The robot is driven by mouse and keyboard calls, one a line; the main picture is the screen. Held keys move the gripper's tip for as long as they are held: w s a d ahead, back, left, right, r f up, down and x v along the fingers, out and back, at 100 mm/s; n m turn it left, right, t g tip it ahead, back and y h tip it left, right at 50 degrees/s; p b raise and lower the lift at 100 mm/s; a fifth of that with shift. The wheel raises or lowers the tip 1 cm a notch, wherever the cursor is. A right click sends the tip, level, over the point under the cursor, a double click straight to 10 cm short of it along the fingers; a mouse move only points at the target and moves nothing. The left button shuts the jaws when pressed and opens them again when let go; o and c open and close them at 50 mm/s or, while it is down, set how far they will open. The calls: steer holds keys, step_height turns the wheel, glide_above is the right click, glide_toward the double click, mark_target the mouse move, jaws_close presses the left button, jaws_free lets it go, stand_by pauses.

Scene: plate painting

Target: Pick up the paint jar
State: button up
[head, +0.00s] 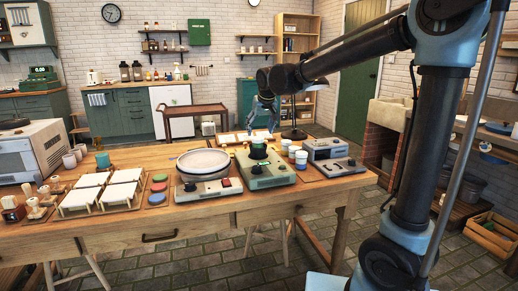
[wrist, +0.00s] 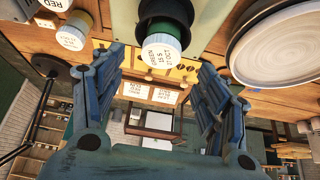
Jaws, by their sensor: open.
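A paint jar with a green body and a white label reading "GREEN" (wrist: 160,47) stands on the green device between the plate and the other jars. It also shows in the head view (head: 258,152). My gripper (wrist: 160,62) is open, its two blue fingers spread to either side of the green jar in the wrist view, with nothing between them that I can see held. In the head view my gripper (head: 262,118) hangs above and behind the jar.
A pale plate (head: 202,161) sits on a grey device left of the green device (head: 264,173). A grey device (head: 328,150) and a dark lamp (head: 294,134) stand to the right. White boards (head: 118,193) and coloured discs (head: 158,187) lie on the wooden table further left.

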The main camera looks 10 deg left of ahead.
mark_target(258, 138)
steer(key=shift+x, duration=2.65)
steer(key=shift+s+d+f, duration=0.1)
